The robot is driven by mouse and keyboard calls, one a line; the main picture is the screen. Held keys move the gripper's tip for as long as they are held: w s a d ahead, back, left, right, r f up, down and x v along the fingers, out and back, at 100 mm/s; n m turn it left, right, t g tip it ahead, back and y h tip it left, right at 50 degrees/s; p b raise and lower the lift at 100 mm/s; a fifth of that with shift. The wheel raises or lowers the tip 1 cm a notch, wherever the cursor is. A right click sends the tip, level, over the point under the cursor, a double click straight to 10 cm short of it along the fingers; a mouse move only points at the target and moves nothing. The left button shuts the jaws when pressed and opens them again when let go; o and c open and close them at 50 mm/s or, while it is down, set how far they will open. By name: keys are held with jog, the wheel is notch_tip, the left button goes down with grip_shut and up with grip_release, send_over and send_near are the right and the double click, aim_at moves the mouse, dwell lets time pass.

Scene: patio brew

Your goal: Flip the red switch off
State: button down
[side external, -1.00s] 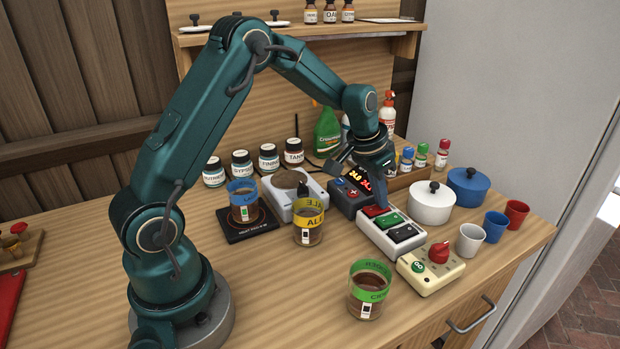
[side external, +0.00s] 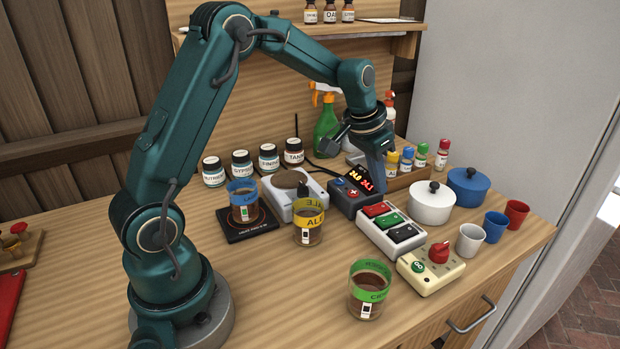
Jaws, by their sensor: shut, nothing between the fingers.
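The red switch (side external: 376,209) is at the far end of a white switch box (side external: 378,238). A green switch (side external: 389,220) and a black switch (side external: 403,232) sit in line with it on the same box. The red switch is in full view, but its exact tilt is too small to tell. My gripper (side external: 378,196) is shut and empty, pointing down just above and behind the red switch, apart from it.
A dark controller with red digits (side external: 350,192) stands close behind the switch box. A white pot (side external: 430,204) is to its right, and a cream box with a red knob (side external: 430,270) is in front. A green-banded glass (side external: 368,290) stands nearer.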

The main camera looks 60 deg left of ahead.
notch_tip(320, 180, up, 10)
jog(key=shift+s+r, duration=0.15)
jog(key=shift+s, duration=0.3)
notch_tip(320, 180, up, 4)
jog(key=t, duration=0.1)
send_over(371, 209)
jog(key=s+d, duration=0.2)
jog(key=s+d+r+m+t, duration=0.1)
jog(key=s+d+r, duration=0.1)
jog(key=s+d, duration=0.35)
jog(key=s+f, duration=0.9)
jog(key=s, duration=0.5)
jog(key=shift+d+f+n, duration=0.3)
jog(key=shift+d+n, duration=0.05)
jog(key=shift+n, duration=0.05)
jog(key=shift+s, duration=0.1)
